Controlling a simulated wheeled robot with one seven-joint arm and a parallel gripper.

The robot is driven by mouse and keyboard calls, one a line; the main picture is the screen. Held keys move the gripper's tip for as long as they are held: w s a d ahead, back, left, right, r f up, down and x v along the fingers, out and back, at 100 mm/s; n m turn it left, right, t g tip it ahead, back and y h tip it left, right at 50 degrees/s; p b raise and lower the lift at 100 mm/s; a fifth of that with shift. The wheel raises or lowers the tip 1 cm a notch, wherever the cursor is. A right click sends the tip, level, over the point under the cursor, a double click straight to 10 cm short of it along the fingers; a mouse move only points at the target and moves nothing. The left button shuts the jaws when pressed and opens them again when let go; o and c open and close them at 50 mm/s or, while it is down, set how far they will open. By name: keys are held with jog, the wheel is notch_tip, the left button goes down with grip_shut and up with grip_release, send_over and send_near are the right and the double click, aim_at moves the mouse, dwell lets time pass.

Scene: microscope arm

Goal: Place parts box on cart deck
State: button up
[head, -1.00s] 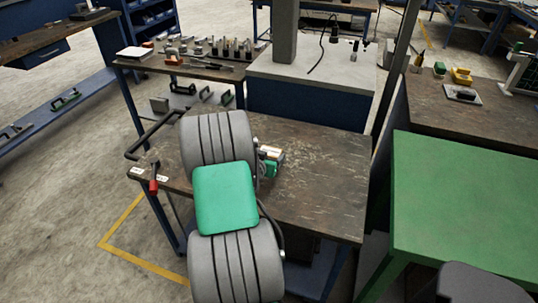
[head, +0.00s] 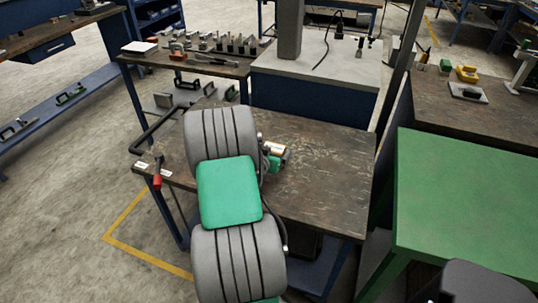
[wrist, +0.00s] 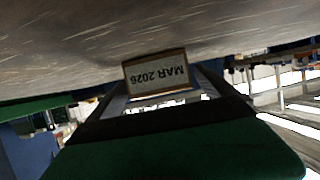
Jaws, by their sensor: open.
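The cart deck (head: 325,185) is a dark, scuffed top with a handle at its left end. A small box with a pale "MAR 2026" label, apparently the parts box (wrist: 155,76), appears upside down in the wrist view against the deck surface. In the head view a small part of it (head: 278,148) shows just right of my arm, over the deck. My gripper (wrist: 162,97) is open, with its fingers on either side of the box. The arm hides most of the gripper in the head view, and I cannot tell whether the fingers touch the box.
A green table (head: 465,205) stands at the right, with a brown workbench (head: 440,105) behind it. A grey-topped bench (head: 325,65) and a tool table (head: 190,62) stand behind the cart. The deck's right half is clear. A red-handled item (head: 157,170) is at its left edge.

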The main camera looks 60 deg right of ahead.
jog(key=b+v, duration=0.1)
jog(key=v, duration=1.1)
jog(key=shift+a, duration=0.1)
jog(key=w+a+y, duration=0.1)
jog(key=w+a, duration=0.1)
jog(key=a, duration=0.1)
jog(key=w+a+n+t+y, duration=0.1)
jog(key=w+a, duration=0.2)
jog(key=shift+w+n, duration=0.25)
jog(key=shift+n, duration=0.05)
jog(key=w+a+r+n+y, duration=0.1)
jog(key=w+a+n+y, duration=0.15)
jog(key=a, duration=0.65)
jog(key=w+a+r+n+t+y, duration=0.1)
jog(key=a+n+y, duration=0.25)
jog(key=a, duration=0.45)
jog(key=w+a+r+n+y, duration=0.1)
jog(key=w+a+n+y, duration=0.15)
jog(key=a, duration=0.65)
jog(key=s+a+r+n+y, duration=0.1)
jog(key=s+a+n, duration=0.2)
jog(key=a, duration=0.2)
jog(key=s+a+r+n+g+y, duration=0.1)
jog(key=s+a+n, duration=0.2)
jog(key=a, duration=0.3)
jog(key=shift+s+y, duration=0.2)
jog(key=shift+y, duration=0.15)
jog(key=shift+d, duration=0.1)
